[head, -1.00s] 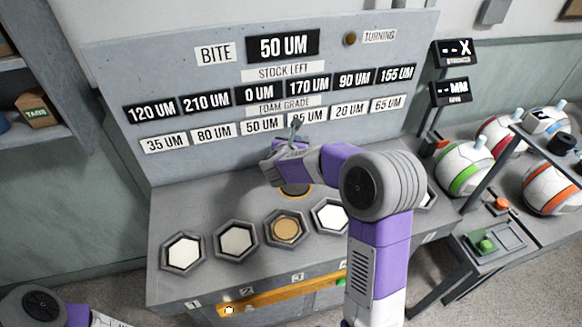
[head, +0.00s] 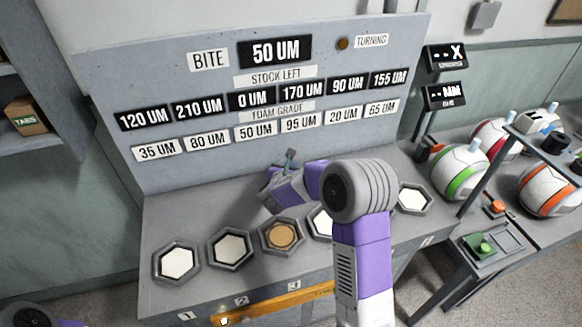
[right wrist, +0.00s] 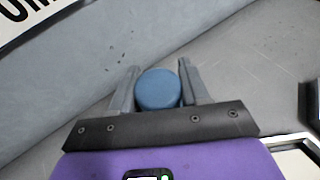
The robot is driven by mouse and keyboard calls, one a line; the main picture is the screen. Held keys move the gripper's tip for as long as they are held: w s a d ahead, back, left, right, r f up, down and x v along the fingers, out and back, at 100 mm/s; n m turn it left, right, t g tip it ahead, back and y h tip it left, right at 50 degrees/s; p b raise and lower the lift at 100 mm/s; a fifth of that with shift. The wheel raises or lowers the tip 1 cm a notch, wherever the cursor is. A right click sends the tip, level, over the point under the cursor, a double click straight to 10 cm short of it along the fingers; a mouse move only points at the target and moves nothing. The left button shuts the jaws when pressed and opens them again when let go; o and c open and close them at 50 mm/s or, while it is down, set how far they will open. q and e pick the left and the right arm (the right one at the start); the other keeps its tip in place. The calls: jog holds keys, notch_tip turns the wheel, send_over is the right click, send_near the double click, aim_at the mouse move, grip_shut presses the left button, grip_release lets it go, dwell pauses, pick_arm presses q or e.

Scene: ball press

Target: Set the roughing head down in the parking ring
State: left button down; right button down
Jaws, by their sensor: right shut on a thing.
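My right gripper (head: 272,200) is low over the back of the grey bench, below the label board. In the right wrist view its two fingers (right wrist: 158,70) are shut on a blue round-topped piece (right wrist: 158,90), which I take to be the roughing head's grip. The rest of the head is hidden. The parking ring cannot be made out now; my gripper and arm cover the bench behind the sockets. Whether the head touches the bench cannot be told. My left gripper is out of view.
A row of hexagonal sockets lies along the bench front: white pads (head: 177,260) and one tan pad (head: 282,236). The upright board (head: 120,80) stands close behind my gripper. Striped balls (head: 459,171) sit on the right-hand side. The bench's back left is clear.

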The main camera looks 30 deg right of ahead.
jog(key=c, duration=0.5)
grip_release()
jog(key=shift+c, duration=0.2)
jog(key=v, duration=1.2)
